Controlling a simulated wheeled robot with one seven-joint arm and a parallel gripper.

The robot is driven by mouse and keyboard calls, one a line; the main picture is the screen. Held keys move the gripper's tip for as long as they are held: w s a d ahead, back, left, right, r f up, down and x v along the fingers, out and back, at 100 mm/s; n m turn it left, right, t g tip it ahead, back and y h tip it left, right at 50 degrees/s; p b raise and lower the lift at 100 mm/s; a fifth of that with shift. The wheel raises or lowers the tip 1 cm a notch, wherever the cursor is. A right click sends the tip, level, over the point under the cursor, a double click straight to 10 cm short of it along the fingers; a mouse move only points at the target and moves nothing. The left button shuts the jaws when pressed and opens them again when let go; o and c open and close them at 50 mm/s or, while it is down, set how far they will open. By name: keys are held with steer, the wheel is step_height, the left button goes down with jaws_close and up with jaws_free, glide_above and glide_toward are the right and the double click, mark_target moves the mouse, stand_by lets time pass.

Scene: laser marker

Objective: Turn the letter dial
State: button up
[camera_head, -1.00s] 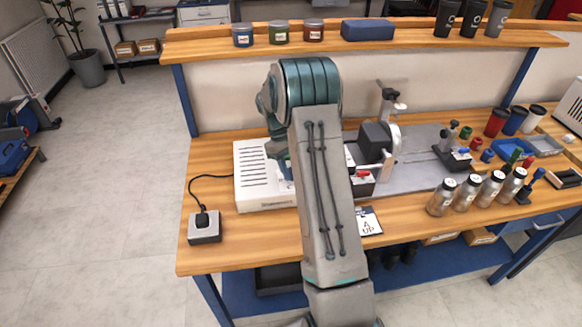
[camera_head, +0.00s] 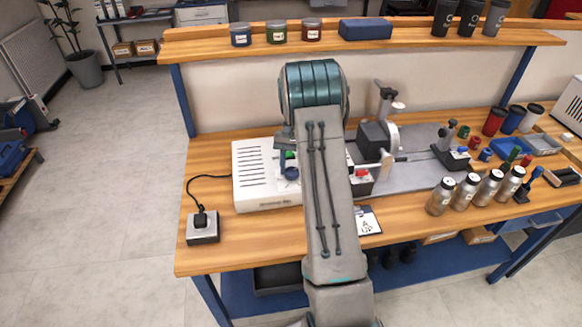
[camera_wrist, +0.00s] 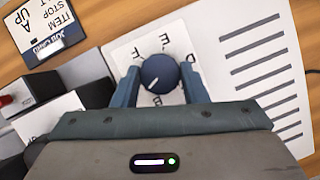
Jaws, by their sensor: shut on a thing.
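The letter dial (camera_wrist: 160,74) is a dark blue round knob with a white pointer line, on a white panel with printed letters around it. In the wrist view the pointer slants toward the lower left. My gripper (camera_wrist: 159,80) has one blue finger on each side of the knob and is shut on it. The panel belongs to a white control box (camera_head: 255,180) with slots, left of my arm in the head view.
A grey power block (camera_head: 203,227) with a black cable stands at the left bench end. The marking machine (camera_head: 376,140) stands right of my arm. Several capped bottles (camera_head: 466,192) stand further right.

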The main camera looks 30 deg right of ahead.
steer(key=m, duration=0.2)
steer(key=m+t+y, duration=0.1)
steer(key=m, duration=0.2)
steer(key=shift+d+t, duration=0.1)
steer(key=shift+t, duration=0.2)
stand_by(0.4)
steer(key=o, duration=1)
steer(key=shift+s, duration=0.1)
steer(key=shift+c, duration=0.2)
steer(key=b+v, duration=0.1)
steer(key=v, duration=1.3)
steer(key=shift+d, duration=0.2)
steer(key=shift+f, duration=0.15)
